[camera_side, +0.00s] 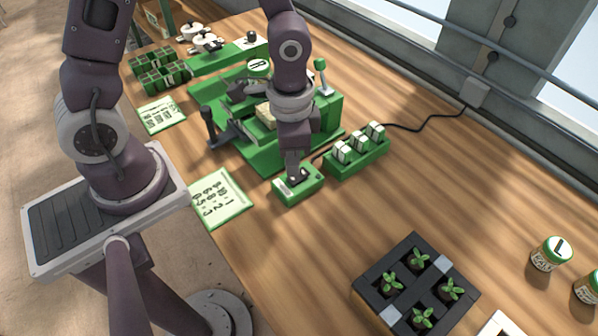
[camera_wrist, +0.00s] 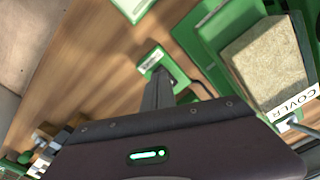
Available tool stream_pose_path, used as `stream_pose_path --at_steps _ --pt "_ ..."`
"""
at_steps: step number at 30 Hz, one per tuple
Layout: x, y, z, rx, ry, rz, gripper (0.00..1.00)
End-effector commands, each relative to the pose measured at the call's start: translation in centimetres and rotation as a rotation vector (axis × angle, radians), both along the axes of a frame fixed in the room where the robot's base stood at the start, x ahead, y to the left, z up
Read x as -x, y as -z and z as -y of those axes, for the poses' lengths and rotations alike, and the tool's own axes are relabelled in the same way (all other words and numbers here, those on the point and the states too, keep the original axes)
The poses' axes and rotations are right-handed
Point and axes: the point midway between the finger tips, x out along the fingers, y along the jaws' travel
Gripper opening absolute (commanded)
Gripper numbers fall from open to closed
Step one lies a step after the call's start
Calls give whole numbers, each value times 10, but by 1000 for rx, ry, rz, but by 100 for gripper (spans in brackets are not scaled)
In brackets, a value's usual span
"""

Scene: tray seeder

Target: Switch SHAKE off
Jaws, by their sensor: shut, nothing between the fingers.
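A small green switch box (camera_side: 312,189) with a white label sits on the bench in front of the green machine. I take it for the SHAKE switch, but its label is too small to read. In the wrist view the green box (camera_wrist: 178,62) and its label lie just beyond my fingers. My gripper (camera_side: 293,179) is shut and empty, pointing down at the top of the box; in the wrist view my gripper (camera_wrist: 160,72) overlaps the box. The switch's lever or button is mostly hidden behind the fingertips, so its position and any contact cannot be told.
The green seeder machine (camera_side: 262,160) is behind. A number card (camera_side: 222,198) lies left, a black seedling tray (camera_side: 372,268) front right. A part labelled COVER (camera_wrist: 292,102) shows in the wrist view.

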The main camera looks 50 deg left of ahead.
Motion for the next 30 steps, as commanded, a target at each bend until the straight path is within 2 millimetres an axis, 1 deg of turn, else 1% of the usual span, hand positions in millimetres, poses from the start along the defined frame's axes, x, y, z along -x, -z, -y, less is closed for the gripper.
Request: stream_pose_path --at_steps 3,12,15,23,24,26,29,30 --pt "-1 -13 0 1 -2 4 0" --pt "-1 -43 0 1 -1 3 0" --pt "0 -49 0 0 0 2 0" --pt "0 -50 0 0 0 1 0" --pt "0 -52 -1 -3 -5 7 0" --pt "1 -64 -7 -15 -29 35 0" --pt "11 -106 -25 -42 -125 137 0" --pt "19 -126 -34 -45 -179 188 0"
